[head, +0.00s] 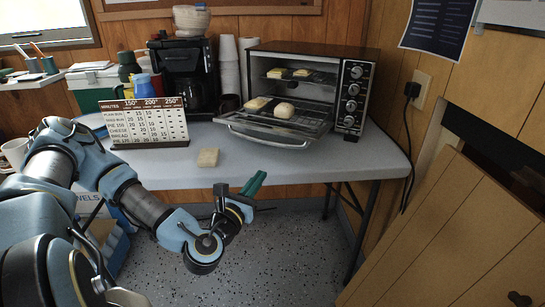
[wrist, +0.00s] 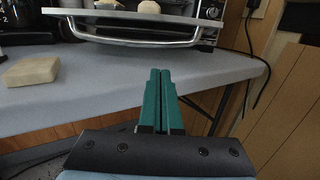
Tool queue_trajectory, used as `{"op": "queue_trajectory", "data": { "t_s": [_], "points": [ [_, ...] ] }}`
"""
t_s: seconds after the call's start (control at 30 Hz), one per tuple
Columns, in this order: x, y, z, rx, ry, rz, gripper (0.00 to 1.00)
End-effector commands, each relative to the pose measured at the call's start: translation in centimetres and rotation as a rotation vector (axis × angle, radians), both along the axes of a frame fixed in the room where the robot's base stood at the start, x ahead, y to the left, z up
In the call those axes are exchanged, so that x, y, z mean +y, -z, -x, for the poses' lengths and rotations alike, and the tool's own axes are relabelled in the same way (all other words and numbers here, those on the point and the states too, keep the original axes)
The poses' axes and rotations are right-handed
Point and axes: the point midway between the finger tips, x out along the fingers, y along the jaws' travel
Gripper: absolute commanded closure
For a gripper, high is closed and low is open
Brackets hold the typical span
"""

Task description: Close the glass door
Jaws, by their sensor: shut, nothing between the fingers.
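The glass door (head: 273,126) of the toaster oven (head: 319,54) is folded down and open, reaching out over the table. In the wrist view the door (wrist: 125,19) crosses the top, with its metal handle (wrist: 120,41) along the front edge. A slice of bread and a bun (head: 284,110) sit at the oven's opening, above the door. My gripper (head: 258,178) is shut and empty, in front of the table's front edge, below and apart from the door. Its green fingers (wrist: 160,75) are together in the wrist view.
A pale bread slice (head: 208,157) lies on the table (head: 300,165) left of my gripper. A sign with a time table (head: 147,122) and a coffee maker (head: 184,75) stand left of the oven. A leaning wooden panel (head: 440,240) is at right. The tabletop before the door is mostly clear.

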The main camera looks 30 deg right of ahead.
Motion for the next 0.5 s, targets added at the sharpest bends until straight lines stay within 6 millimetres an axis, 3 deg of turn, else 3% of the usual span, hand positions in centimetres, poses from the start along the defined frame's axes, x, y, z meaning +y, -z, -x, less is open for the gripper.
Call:
{"op": "queue_trajectory", "data": {
  "t_s": [0.17,0.5],
  "points": [
    [-1.4,-0.4,-1.0,0.0,-0.004,0.007,1.0],
    [-6.9,-1.0,-5.0,-0.002,-0.001,0.005,1.0]
  ]
}}
